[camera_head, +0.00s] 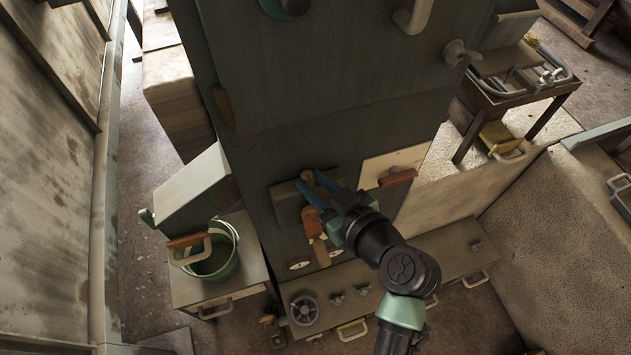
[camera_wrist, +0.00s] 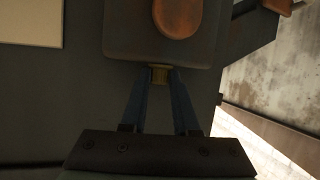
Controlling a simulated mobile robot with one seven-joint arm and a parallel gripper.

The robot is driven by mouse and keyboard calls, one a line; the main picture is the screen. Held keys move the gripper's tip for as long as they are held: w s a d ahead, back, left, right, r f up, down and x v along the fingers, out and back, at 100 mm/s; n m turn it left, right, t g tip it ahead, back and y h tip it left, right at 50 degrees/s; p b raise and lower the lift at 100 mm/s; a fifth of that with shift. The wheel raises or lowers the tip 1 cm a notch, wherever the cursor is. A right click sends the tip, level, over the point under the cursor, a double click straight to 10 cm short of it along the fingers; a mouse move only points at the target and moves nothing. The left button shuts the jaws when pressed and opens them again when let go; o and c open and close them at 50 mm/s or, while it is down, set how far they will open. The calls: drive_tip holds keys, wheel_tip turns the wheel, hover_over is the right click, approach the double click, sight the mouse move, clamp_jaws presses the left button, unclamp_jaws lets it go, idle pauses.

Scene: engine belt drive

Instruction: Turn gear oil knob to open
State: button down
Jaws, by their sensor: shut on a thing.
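A small brass-coloured knob (camera_head: 308,177) sits on a dark plate (camera_head: 286,197) on the front of the tall dark green cabinet. In the wrist view the knob (camera_wrist: 160,74) is at the edge of the dark plate (camera_wrist: 125,40), between my blue fingertips. My gripper (camera_head: 313,184) is shut on it; the fingers also show in the wrist view (camera_wrist: 160,80). An orange-brown handle (camera_head: 312,222) is just below my fingers, and an orange rounded part (camera_wrist: 178,17) shows on the plate in the wrist view. I see no label, so I cannot tell the knob's setting.
A pale panel with a red handle (camera_head: 398,177) is right of my gripper. A low box with a handwheel (camera_head: 304,309) and small valves stands below. A green bucket (camera_head: 213,262) is at left. A tool cart (camera_head: 513,90) stands at back right.

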drive_tip(key=shift+h, duration=0.3)
drive_tip(key=shift+s+a+r+m+t+h+p, duration=0.1)
drive_tip(key=shift+s+a+m+t+h+p, duration=0.1)
drive_tip(key=shift+m+t+h+p, duration=0.6)
drive_tip(key=m+h+p, duration=0.1)
drive_tip(key=m+p, duration=0.1)
drive_tip(key=p, duration=0.1)
drive_tip(key=shift+a+r+h, duration=0.15)
drive_tip(key=shift+a+h, duration=0.05)
drive_tip(key=shift+h, duration=0.2)
drive_tip(key=m+h+p, duration=0.1)
drive_tip(key=p, duration=0.1)
drive_tip(key=m+h+p, duration=0.1)
drive_tip(key=shift+a+m+t+h+p, duration=0.2)
drive_tip(key=shift+m+t+h+p, duration=0.1)
drive_tip(key=shift+h+p, duration=0.1)
drive_tip(key=m+h+b, duration=0.1)
drive_tip(key=f+m+h+b, duration=0.1)
drive_tip(key=shift+a+h, duration=0.3)
drive_tip(key=shift+h, duration=0.1)
drive_tip(key=shift+a+r+m+h+b, duration=0.15)
drive_tip(key=shift+m+h+b, duration=0.25)
drive_tip(key=shift+b, duration=0.45)
drive_tip(key=c, duration=0.7)
unclamp_jaws()
drive_tip(key=shift+o, duration=0.2)
drive_tip(key=shift+r, duration=0.1)
